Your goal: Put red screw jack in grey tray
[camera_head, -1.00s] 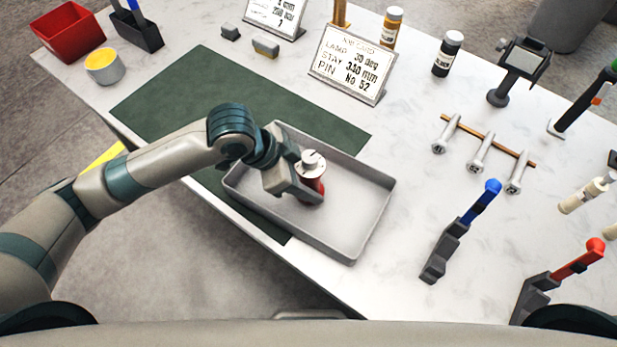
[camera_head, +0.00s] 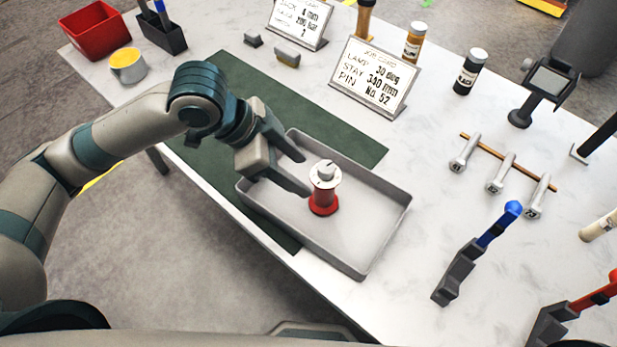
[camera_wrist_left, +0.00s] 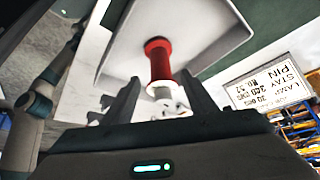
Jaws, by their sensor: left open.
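The red screw jack (camera_head: 323,204) with its white and silver top stands upright inside the grey tray (camera_head: 384,232). My left gripper (camera_head: 306,174) is open, just left of the jack, with its fingers pointing toward it and apart from it. In the left wrist view the red screw jack (camera_wrist_left: 158,62) shows beyond and between the open fingers, over the pale floor of the grey tray (camera_wrist_left: 222,42). My right gripper is not in view.
A green mat (camera_head: 240,95) lies behind and under the tray's left side. A job card (camera_head: 368,78) stands behind. Bolts on a wooden strip (camera_head: 502,160) and a blue-handled clamp (camera_head: 478,252) are to the right. A red bin (camera_head: 96,30) sits far left.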

